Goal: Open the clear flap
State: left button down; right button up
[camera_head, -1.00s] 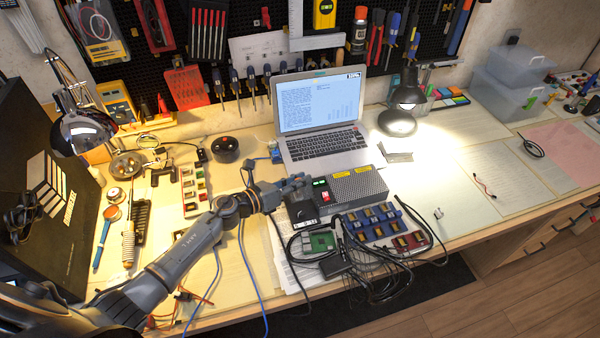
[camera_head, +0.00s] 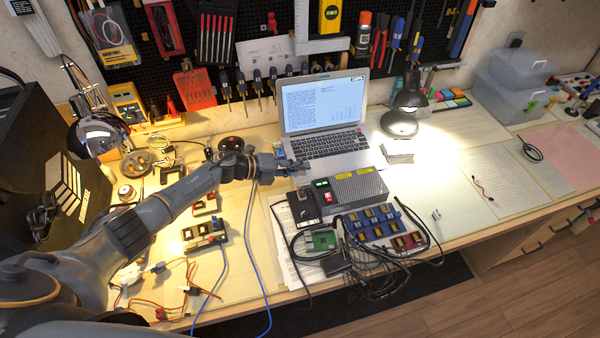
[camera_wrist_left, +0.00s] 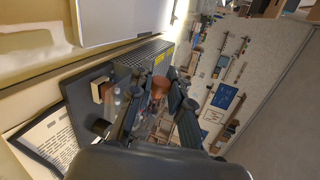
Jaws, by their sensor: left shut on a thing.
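The grey and black device (camera_head: 358,188) sits on the bench in front of the laptop. It has a perforated top, a lit green display, a red switch and a black section on its left with a small brown part on top. My left gripper (camera_head: 300,166) is at the back left edge of that black section. In the left wrist view the gripper's fingers (camera_wrist_left: 160,100) sit close beside the device (camera_wrist_left: 145,55), with a reddish-brown piece (camera_wrist_left: 160,84) between them. The clear flap is hard to make out; it appears to be held at the fingertips. My right gripper is not in view.
The open laptop (camera_head: 325,143) stands just behind my left gripper. Black cables and blue and red connector blocks (camera_head: 375,222) lie in front of the device. A desk lamp (camera_head: 400,122) stands to the right. Papers cover the fairly clear right side.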

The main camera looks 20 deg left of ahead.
pick_arm(q)
jog(key=w+f+n+g+h+b, duration=0.1)
jog(key=n+b, duration=0.1)
jog(key=b, duration=0.2)
jog(key=a+f+n+g+h+b, duration=0.1)
jog(key=n+b, duration=0.1)
jog(key=b, duration=0.3)
jog(key=w+n+g+h+b, duration=0.1)
jog(key=n+b, duration=0.1)
jog(key=b, duration=0.3)
jog(key=shift+w+a+f+n+g, duration=0.3)
jog(key=shift+a+f+n, duration=0.1)
jog(key=shift+n+b, duration=0.4)
jog(key=shift+b, duration=0.3)
jog(key=shift+h, duration=0.3)
jog(key=c, duration=1.3)
grip_release()
jog(key=shift+o, duration=0.2)
jog(key=shift+a, duration=0.2)
jog(key=v, duration=1.2)
